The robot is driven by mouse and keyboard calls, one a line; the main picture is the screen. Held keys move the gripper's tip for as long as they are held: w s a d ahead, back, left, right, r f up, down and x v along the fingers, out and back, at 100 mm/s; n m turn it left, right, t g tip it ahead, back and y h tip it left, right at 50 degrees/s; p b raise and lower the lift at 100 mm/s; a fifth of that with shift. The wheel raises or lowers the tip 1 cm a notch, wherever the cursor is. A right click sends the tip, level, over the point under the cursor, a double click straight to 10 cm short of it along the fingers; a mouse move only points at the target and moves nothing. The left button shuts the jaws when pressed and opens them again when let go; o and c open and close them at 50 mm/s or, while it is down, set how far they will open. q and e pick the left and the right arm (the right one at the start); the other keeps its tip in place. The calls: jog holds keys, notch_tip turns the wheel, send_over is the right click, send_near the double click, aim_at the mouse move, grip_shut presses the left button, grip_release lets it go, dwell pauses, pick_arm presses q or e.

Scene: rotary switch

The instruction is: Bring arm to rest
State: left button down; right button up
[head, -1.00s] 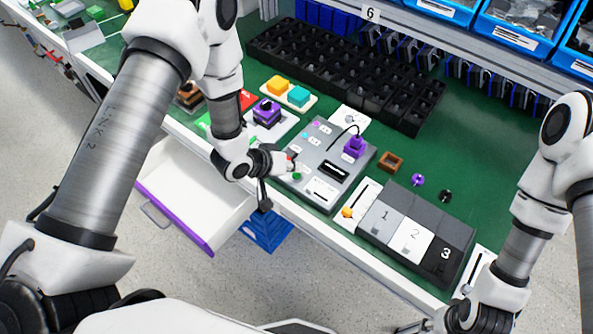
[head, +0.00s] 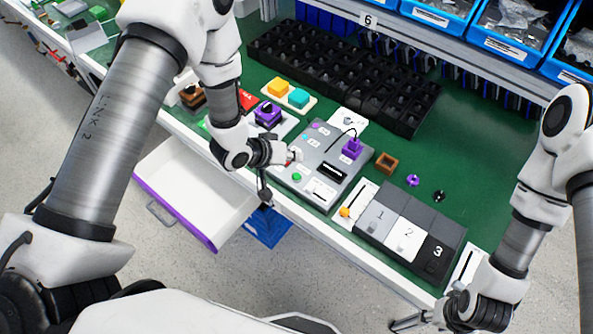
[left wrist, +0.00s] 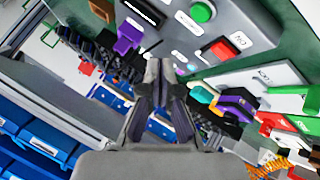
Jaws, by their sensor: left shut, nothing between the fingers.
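My left gripper (head: 296,154) is shut and empty. It hangs over the left part of the grey control panel (head: 330,196) in the head view; whether it touches the panel cannot be told. In the left wrist view the closed fingertips (left wrist: 161,68) point toward the panel (left wrist: 268,30), with a green button (left wrist: 201,12) and a red button (left wrist: 218,50) beyond. The purple block with a black knob (head: 267,114) stands left of the panel and also shows in the left wrist view (left wrist: 238,107).
A purple plug (head: 352,148) with a black cable stands on the panel. Grey, white and black numbered boxes (head: 403,240) lie to its right. A black compartment tray (head: 340,78) and blue bins (head: 497,50) are behind. An open white drawer (head: 190,190) juts out below the left arm.

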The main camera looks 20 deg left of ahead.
dwell(0.7)
pick_arm(q)
jog(key=shift+g, duration=0.5)
jog(key=s+f, duration=0.1)
jog(key=f, duration=0.1)
jog(key=s+f+b, duration=0.1)
jog(key=f, duration=0.1)
jog(key=s+f+b, duration=0.1)
jog(key=s, duration=0.1)
jog(key=shift+a+f, duration=0.15)
jog(key=shift+f, duration=0.25)
jog(key=s+a+f+g+y, duration=0.2)
jog(key=s+a, duration=0.1)
jog(key=s, duration=0.4)
jog(key=s+a+f+g+y+b, duration=0.1)
jog(key=s+a+f+g, duration=0.1)
jog(key=s, duration=0.6)
jog(key=s+a+f+m+g+y+b, duration=0.1)
jog(key=s+a+f+g+y, duration=0.1)
jog(key=s+a+f, duration=0.2)
jog(key=s, duration=0.3)
jog(key=shift+s+y, duration=0.3)
jog(key=shift+s, duration=0.05)
jog(key=shift+w, duration=0.1)
